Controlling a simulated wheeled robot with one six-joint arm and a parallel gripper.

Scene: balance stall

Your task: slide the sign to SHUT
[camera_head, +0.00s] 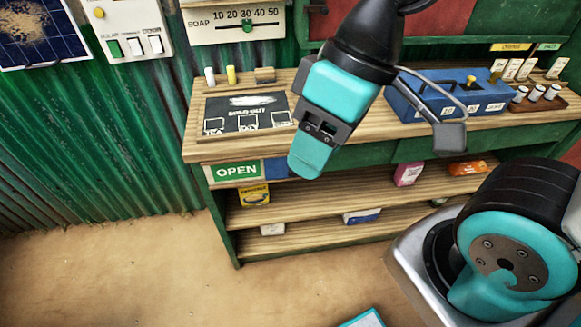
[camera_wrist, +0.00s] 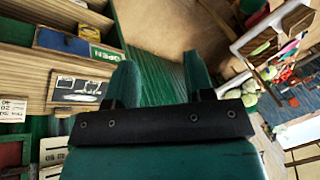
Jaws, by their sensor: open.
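The sign is on the front edge of the stall counter. Its green OPEN face (camera_head: 237,171) shows at the left, with a blue panel (camera_head: 275,168) beside it on the right. In the wrist view the OPEN face (camera_wrist: 107,54) appears upside down, next to the blue panel (camera_wrist: 62,41). No SHUT lettering is visible. My gripper (camera_head: 308,162) hangs in front of the counter, right of the blue panel in the head view, and hides what lies behind it. In the wrist view its two fingers (camera_wrist: 161,75) are apart with nothing between them.
A chalkboard (camera_head: 245,108) lies on the counter (camera_head: 195,148) above the sign. A blue box (camera_head: 440,100) stands farther right. Shelves (camera_head: 330,187) with several packets are below. A green corrugated wall (camera_head: 90,150) is at left.

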